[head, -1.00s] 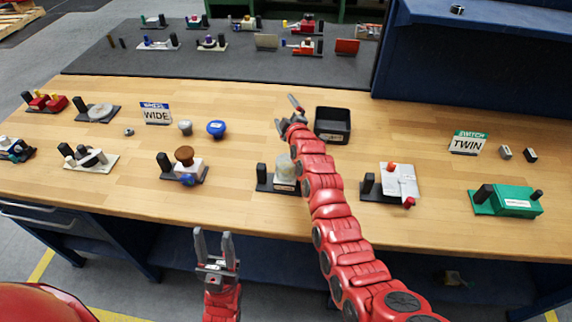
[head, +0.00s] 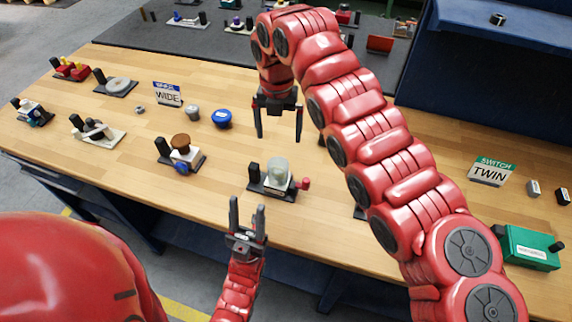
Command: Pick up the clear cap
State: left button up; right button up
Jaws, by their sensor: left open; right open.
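The clear cap (head: 278,170) looks like a pale, see-through dome. It sits on a black base (head: 258,188) with a black post at its left and a small red knob at its right, near the front of the wooden table. My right gripper (head: 278,138) points down with its two fingers spread. In the picture it is just above the cap, empty and apart from it; the exact height is hard to tell.
A brown-knobbed valve (head: 182,150) stands left of the cap, with a blue knob (head: 221,118) and a grey knob (head: 192,112) behind it. A green box (head: 530,246) and the TWIN sign (head: 491,172) are at right. My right arm hides much of the table's middle.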

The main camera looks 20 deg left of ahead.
aim_at(277, 165)
jog(key=f+p, duration=0.1)
jog(key=f, duration=0.3)
jog(key=f+p, duration=0.2)
jog(key=f, duration=0.2)
jog(key=shift+w+d+f, duration=0.15)
jog(key=shift+d+f, duration=0.05)
jog(key=shift+f, duration=0.2)
jog(key=shift+a+f+p, duration=0.15)
jog(key=shift+f+p, duration=0.2)
jog(key=shift+s+a+f, duration=0.1)
jog(key=shift+s+f, duration=0.05)
jog(key=shift+s, duration=0.1)
jog(key=f+p, duration=0.2)
jog(key=p, duration=0.1)
jog(key=shift+s+a, duration=0.1)
jog(key=shift+s, duration=0.2)
notch_tip(277, 165, down, 2)
jog(key=shift+w+f, duration=0.1)
jog(key=shift+f, duration=0.45)
jog(key=c, duration=1.3)
jog(key=shift+o, duration=0.2)
